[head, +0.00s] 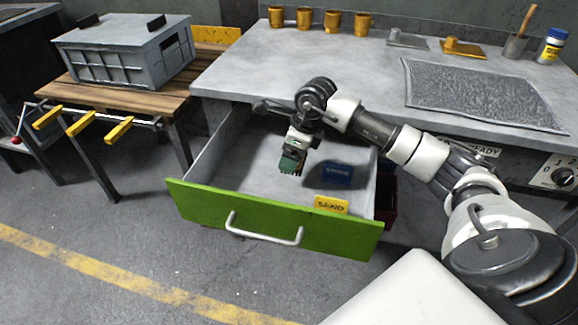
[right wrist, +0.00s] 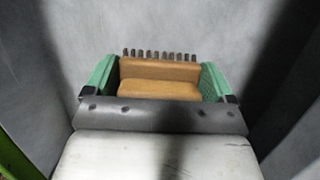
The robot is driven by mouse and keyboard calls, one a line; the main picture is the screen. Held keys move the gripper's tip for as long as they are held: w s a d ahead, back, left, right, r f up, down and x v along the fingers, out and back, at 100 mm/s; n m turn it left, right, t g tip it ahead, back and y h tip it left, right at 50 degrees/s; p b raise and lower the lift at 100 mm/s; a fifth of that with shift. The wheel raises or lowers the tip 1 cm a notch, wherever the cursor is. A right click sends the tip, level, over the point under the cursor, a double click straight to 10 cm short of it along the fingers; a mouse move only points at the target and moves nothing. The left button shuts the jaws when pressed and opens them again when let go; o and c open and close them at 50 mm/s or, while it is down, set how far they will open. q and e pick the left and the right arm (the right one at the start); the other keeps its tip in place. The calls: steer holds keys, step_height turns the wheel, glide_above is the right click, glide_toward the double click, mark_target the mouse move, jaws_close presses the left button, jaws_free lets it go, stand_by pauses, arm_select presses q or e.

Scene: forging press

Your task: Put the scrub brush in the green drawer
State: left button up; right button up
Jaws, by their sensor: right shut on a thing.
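The green drawer (head: 200,205) is pulled open below the bench, with a grey inside and a white handle. My right gripper (head: 291,163) is over the drawer's inside, pointing down. In the right wrist view its green fingers are shut on the scrub brush (right wrist: 158,80), a brown wooden block with a row of dark bristles. Grey drawer surfaces show around the brush there. How far the brush is above the drawer floor cannot be told. In the head view the brush is mostly hidden by the gripper. My left gripper is not in view.
A blue block (head: 337,172) and a yellow block marked SEND (head: 331,204) are in the drawer's right part. The bench (head: 300,62) holds several copper cups, a grey textured mat (head: 480,95) and a jar (head: 551,46). A grey metal box (head: 125,55) stands on a wooden table.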

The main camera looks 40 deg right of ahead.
steer(key=shift+w+a+f, duration=0.2)
steer(key=shift+a, duration=0.15)
steer(key=shift+f, duration=0.2)
step_height(320, 180, down, 4)
steer(key=shift+r+b, duration=0.1)
steer(key=shift+b, duration=0.35)
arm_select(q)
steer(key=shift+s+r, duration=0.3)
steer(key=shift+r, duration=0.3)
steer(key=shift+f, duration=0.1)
arm_select(e)
steer(key=o, duration=0.8)
